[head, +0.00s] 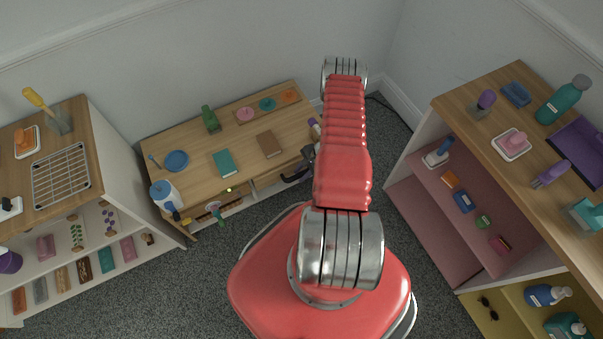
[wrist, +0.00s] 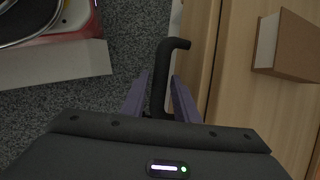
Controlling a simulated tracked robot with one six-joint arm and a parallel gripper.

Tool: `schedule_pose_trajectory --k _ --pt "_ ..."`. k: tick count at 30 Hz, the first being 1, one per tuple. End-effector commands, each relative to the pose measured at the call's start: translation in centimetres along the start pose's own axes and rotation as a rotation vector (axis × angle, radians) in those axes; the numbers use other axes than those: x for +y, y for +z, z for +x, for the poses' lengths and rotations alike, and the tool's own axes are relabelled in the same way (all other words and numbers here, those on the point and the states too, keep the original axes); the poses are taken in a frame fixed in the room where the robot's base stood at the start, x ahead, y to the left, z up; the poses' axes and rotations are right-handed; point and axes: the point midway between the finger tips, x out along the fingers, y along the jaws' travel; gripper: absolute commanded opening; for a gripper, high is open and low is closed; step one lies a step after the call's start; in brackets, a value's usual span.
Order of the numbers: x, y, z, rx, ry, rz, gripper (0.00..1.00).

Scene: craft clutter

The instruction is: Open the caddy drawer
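The low wooden desk unit (head: 195,150) stands against the back wall, with a pale drawer front (head: 268,182) under its top. A black bent handle (wrist: 162,75) stands out from the wooden front in the wrist view. My gripper (wrist: 160,85) has its two purple fingers on either side of this handle, with narrow gaps showing, so it looks open around it. In the head view my gripper (head: 298,172) is at the desk's front edge, partly hidden by my red arm. I cannot tell whether the drawer is slightly out.
On the desk lie a brown book (head: 269,144), a teal book (head: 227,163), a blue plate (head: 176,161) and a green bottle (head: 210,119). A white shelf unit (head: 120,180) stands left and a wood-topped shelf (head: 470,110) right. Grey carpet (head: 215,260) is open in front.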

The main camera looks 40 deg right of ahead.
Motion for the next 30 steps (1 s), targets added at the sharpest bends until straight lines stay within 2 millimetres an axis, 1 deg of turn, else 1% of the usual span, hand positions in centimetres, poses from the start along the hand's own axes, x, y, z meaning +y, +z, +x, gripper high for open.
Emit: schedule_pose_trajectory --k 1,2,11,24,30 --pt "0.00 -0.01 -0.01 0.000 0.000 0.000 0.24" --pt "0.00 -0.01 -0.01 0.000 0.000 0.000 0.22" --pt "0.01 -0.02 -0.02 0.000 0.000 0.000 0.01" --pt "0.08 -0.06 -0.05 0.000 0.000 0.001 0.00" --pt "0.78 -0.39 -0.34 0.003 -0.003 0.009 0.00"
